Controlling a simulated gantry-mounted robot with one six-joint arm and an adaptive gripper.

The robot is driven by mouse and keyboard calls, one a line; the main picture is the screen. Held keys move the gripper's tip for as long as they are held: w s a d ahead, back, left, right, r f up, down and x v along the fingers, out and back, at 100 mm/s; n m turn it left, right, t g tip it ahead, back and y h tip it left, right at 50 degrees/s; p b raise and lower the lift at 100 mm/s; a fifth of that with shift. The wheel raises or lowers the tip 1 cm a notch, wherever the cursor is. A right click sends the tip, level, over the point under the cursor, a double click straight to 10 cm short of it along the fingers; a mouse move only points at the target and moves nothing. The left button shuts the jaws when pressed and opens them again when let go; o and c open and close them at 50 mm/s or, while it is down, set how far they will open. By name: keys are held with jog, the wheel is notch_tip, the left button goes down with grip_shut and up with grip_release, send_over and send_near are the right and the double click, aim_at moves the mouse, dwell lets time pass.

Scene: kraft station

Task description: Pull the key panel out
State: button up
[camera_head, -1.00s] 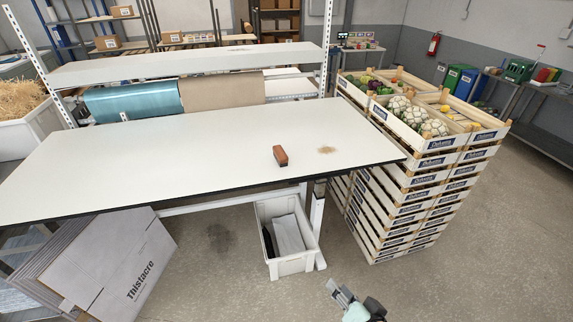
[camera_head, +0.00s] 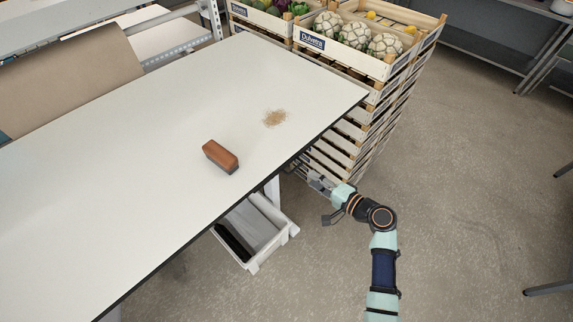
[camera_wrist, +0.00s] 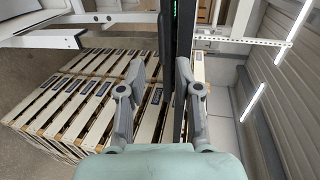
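My gripper (camera_head: 322,186) is at the table's right end, just outside and apparently below the dark table edge. In the wrist view my gripper (camera_wrist: 160,76) is open, with its two grey fingers spread and nothing held. A long dark bar with small green lights (camera_wrist: 174,18) runs down the wrist view, between the fingertips and close to the right one. It may be the key panel or the table edge; I cannot tell which, nor whether a finger touches it. In the head view the key panel is not clearly visible.
The white table (camera_head: 120,190) carries a brown brush-like block (camera_head: 221,156) and a patch of crumbs (camera_head: 275,118). Stacked wooden crates (camera_head: 358,135) stand close behind my gripper. A white bin (camera_head: 256,232) is under the table.

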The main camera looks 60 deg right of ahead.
aim_at(296, 169)
jog(key=x, duration=0.7)
jog(key=shift+w+d+b, duration=0.1)
jog(key=shift+w+b, duration=0.25)
jog(key=shift+c, duration=0.4)
grip_shut()
